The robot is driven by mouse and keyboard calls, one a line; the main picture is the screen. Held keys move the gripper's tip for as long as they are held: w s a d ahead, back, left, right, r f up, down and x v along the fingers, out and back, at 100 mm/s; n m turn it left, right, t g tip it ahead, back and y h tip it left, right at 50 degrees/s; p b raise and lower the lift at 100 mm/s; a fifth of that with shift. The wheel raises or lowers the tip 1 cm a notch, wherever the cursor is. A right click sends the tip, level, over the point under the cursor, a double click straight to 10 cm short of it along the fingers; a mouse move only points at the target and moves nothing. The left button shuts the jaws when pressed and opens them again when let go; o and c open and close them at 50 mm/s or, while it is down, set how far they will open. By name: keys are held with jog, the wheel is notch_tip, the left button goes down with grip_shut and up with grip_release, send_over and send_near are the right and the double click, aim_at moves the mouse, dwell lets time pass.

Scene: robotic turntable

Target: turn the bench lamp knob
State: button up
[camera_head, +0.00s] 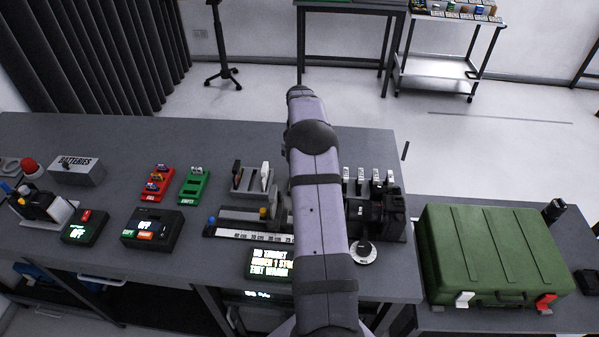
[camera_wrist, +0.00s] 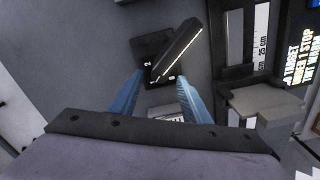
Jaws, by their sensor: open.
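The knob (camera_wrist: 178,50) is a black bar with a pale line along one edge, seen in the wrist view. It sits slanted on a dark square plate (camera_wrist: 143,48) with small white numbers, of which a 2 and a 0 are readable. My gripper (camera_wrist: 160,75) has two blue fingers, open and empty. The knob's near end shows between and just beyond the fingertips; I cannot tell whether they touch it. In the head view my arm hides the gripper and this knob.
A ruled slide (camera_head: 250,236) and a lit display (camera_head: 270,262) lie beside the arm. A white round dial (camera_head: 363,252) and black switches (camera_head: 375,205) stand right of it. A green case (camera_head: 490,255) stands on the right table. The grey benchtop (camera_head: 110,128) is clear at back left.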

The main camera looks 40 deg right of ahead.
jog(key=shift+f+p, duration=0.35)
jog(key=shift+f, duration=1.05)
jog(key=c, duration=1)
jog(key=shift+c, duration=0.2)
jog(key=shift+m, duration=0.3)
jog(key=shift+m+b, duration=0.55)
jog(key=shift+m, duration=0.25)
jog(key=shift+m+b, duration=0.45)
jog(key=shift+m, duration=1.35)
jog(key=shift+r, duration=0.1)
